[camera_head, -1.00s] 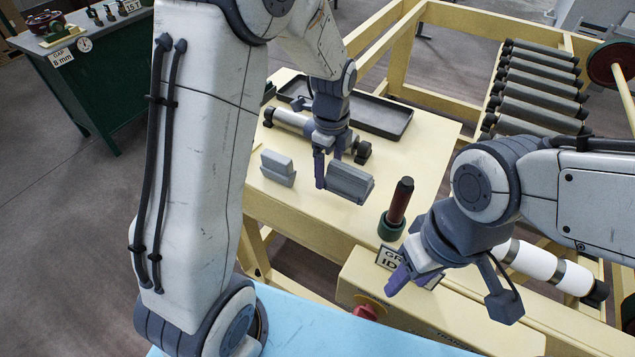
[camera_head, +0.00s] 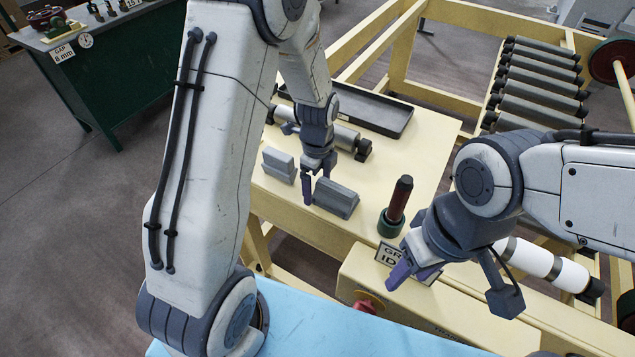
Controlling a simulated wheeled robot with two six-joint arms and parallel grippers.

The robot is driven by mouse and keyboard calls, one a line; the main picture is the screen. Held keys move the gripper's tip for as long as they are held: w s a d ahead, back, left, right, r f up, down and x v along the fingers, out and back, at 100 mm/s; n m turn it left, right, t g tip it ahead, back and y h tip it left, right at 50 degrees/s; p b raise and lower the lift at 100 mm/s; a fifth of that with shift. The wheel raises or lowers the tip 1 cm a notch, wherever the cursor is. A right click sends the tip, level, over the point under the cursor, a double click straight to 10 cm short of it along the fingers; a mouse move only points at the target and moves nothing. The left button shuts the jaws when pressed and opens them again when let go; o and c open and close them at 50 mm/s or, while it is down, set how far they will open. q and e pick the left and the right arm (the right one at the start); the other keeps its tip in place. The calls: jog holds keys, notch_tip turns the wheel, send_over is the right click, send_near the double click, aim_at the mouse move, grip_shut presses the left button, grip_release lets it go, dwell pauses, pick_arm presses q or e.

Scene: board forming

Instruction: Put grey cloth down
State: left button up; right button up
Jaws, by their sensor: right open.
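A similar lighter grey piece (camera_head: 279,165) stands on the table to the left of that gripper. My right gripper (camera_head: 413,274) is open and empty near the small sign at the table's front right.
A dark red-brown handle in a green base (camera_head: 397,207) stands right of the cloth. A black tray (camera_head: 375,110) and a grey roller (camera_head: 345,137) lie behind. A red button (camera_head: 369,303) sits on the cream beam in front. Rollers (camera_head: 530,88) line the frame at right.

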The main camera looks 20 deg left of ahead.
pick_arm(q)
jog(key=shift+r, duration=0.15)
notch_tip(320, 180, up, 12)
jog(key=s+d+n, duration=0.4)
jog(key=s, duration=0.3)
jog(key=s+d+r+n, duration=0.1)
jog(key=s+d+n, duration=0.3)
jog(key=s, duration=0.4)
jog(key=s+d+r+n+h, duration=0.1)
jog(key=s+d+n, duration=0.3)
jog(key=s, duration=0.3)
jog(key=shift+s+d+r+n+b, duration=0.15)
jog(key=shift+s+d+n+b, duration=0.15)
jog(key=shift+n, duration=0.3)
